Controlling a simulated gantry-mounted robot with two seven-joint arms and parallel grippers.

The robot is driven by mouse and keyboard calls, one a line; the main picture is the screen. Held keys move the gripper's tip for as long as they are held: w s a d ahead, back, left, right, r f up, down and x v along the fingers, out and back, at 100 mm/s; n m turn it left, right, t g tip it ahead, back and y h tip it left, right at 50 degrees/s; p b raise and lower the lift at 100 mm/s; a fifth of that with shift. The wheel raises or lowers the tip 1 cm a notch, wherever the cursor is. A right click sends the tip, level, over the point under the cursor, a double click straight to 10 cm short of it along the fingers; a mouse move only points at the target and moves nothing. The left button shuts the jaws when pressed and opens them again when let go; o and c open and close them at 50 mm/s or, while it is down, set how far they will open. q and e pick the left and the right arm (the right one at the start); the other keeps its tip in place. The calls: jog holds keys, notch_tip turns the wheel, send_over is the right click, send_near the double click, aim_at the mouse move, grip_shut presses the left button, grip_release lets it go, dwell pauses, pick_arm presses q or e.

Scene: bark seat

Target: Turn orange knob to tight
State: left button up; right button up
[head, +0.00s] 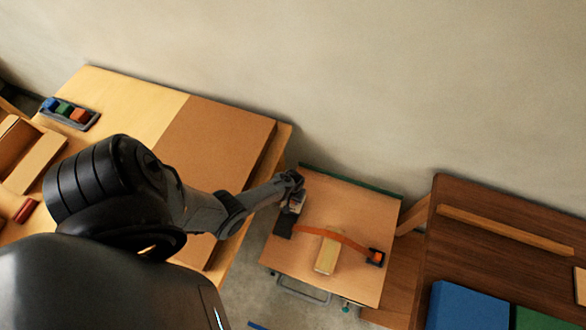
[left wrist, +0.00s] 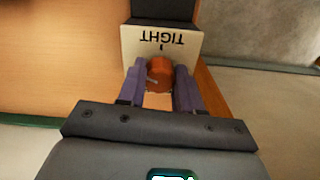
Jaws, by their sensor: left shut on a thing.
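The orange knob (left wrist: 159,74) sits in front of a pale plate (left wrist: 135,42) that reads TIGHT upside down in the left wrist view, with a short dark tick beside the word. A thin pale mark shows at the knob's lower left, away from the tick. My left gripper (left wrist: 160,88) has its two purple fingers on either side of the knob, shut on it. In the head view my left gripper (head: 292,182) is at the upper left of the small wooden table (head: 355,200) and hides the knob.
An orange strap (head: 345,239) runs over a pale block (head: 327,256) to a dark fitting (head: 376,257). A tray of coloured blocks (head: 70,113) lies on the left bench. A dark wooden table (head: 470,250) with a blue panel (head: 465,306) stands at right.

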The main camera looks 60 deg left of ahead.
pick_arm(q)
jog(key=m, duration=0.5)
jog(key=shift+a+m, duration=0.15)
jog(key=shift+m, duration=0.15)
jog(key=m, duration=0.3)
jog(key=shift+m, duration=1.3)
jog(key=o, duration=1)
jog(key=shift+o, duration=0.2)
jog(key=shift+r, duration=0.15)
